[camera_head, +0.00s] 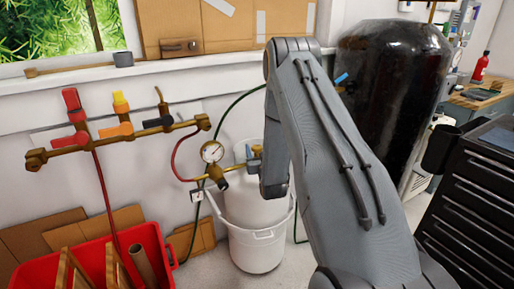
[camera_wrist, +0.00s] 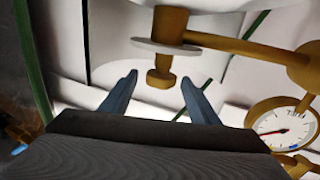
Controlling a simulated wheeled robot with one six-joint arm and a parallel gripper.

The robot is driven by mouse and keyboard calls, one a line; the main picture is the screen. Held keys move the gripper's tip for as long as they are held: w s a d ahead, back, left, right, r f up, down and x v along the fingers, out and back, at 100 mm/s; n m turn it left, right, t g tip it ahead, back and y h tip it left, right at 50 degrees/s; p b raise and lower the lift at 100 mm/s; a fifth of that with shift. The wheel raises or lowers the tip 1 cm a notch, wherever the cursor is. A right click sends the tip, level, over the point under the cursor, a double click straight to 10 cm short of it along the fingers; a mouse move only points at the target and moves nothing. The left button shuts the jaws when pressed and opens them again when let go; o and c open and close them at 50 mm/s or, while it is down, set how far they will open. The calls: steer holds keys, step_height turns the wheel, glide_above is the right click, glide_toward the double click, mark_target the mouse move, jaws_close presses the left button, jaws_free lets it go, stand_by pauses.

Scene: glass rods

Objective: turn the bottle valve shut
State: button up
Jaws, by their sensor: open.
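The bottle valve is brass, with a short knob (camera_wrist: 160,77) under a pale round disc in the wrist view. My gripper (camera_wrist: 159,84) is open, its two blue-grey fingers on either side of the knob with gaps showing. I cannot tell whether the knob is at fingertip depth. In the head view, the white bottle (camera_head: 254,207) stands in a white bucket (camera_head: 257,248), and some brass of the valve (camera_head: 256,150) shows beside my arm. My arm hides most of the gripper there.
A pressure gauge (camera_head: 212,152) on a brass pipe is left of the valve; it also shows in the wrist view (camera_wrist: 284,130). A manifold (camera_head: 115,138) with red, yellow and black valves, hoses and a red crate (camera_head: 93,255) are further left. A large dark tank (camera_head: 392,90) stands right.

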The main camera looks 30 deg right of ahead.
steer(key=shift+x, duration=0.85)
steer(key=c, duration=1)
steer(key=shift+c, duration=0.2)
steer(key=shift+m+h, duration=0.4)
steer(key=shift+h, duration=0.2)
steer(key=m+g+h+b, duration=0.1)
steer(key=m+g+h, duration=0.1)
steer(key=h, duration=0.2)
steer(key=shift+a+m+b, duration=0.1)
steer(key=shift+m+b, duration=0.25)
steer(key=shift+m, duration=0.05)
steer(key=shift+m+g+h+b, duration=1.35)
steer(key=shift+m+g+h, duration=0.75)
steer(key=shift+g+h, duration=0.3)
